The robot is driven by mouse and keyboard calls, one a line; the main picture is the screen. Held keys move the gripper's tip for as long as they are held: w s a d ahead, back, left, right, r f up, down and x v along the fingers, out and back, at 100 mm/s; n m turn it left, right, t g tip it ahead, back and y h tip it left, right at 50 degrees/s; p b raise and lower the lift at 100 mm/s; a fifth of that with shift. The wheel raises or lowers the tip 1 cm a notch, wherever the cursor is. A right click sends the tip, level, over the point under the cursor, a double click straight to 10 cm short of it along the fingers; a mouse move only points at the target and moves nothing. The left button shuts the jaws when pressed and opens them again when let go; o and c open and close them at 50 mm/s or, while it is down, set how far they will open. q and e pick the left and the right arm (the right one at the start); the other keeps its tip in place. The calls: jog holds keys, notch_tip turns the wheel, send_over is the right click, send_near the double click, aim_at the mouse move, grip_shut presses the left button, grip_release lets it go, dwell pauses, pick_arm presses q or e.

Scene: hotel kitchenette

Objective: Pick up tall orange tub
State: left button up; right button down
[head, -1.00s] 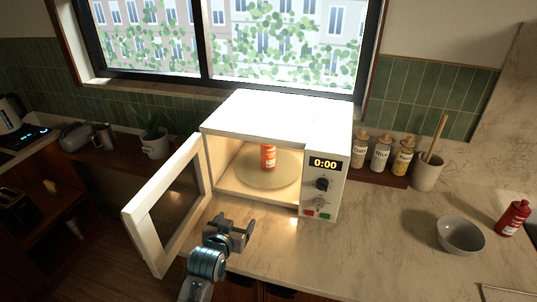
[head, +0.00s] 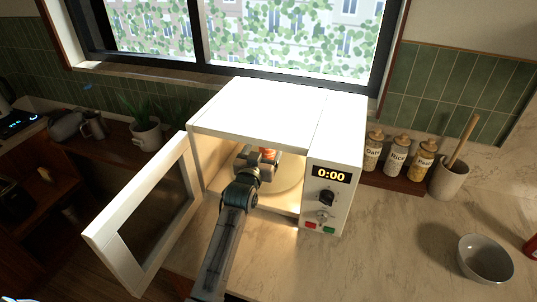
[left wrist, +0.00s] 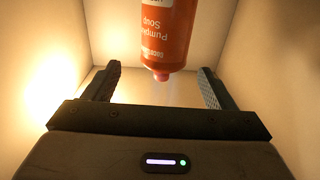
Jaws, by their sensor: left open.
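The tall orange tub (head: 268,153) stands on the turntable (head: 287,196) inside the open microwave. In the head view its lower part is hidden behind my left gripper (head: 257,160). In the left wrist view the tub (left wrist: 168,35) appears upside down, with "Pumpkin Soup" on its label. My left gripper (left wrist: 158,80) is open, with its fingers apart and nothing visibly held between them. The tub is ahead of the fingers, lined up with the gap between them. My right gripper is not in view.
The microwave (head: 262,108) surrounds my left gripper with its walls and roof. Its door (head: 150,215) is swung open to the left of my arm. Several condiment jars (head: 397,155), a utensil pot (head: 449,180) and a grey bowl (head: 486,259) stand to the right.

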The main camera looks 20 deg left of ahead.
pick_arm(q)
jog(key=w+b, duration=0.1)
jog(key=w, duration=0.2)
jog(key=shift+a+f, duration=0.1)
jog(key=w+b, duration=0.3)
jog(key=w, duration=0.1)
jog(key=shift+a, duration=0.2)
jog(key=shift+w, duration=0.35)
jog(key=shift+s, duration=0.1)
jog(key=c, duration=1.6)
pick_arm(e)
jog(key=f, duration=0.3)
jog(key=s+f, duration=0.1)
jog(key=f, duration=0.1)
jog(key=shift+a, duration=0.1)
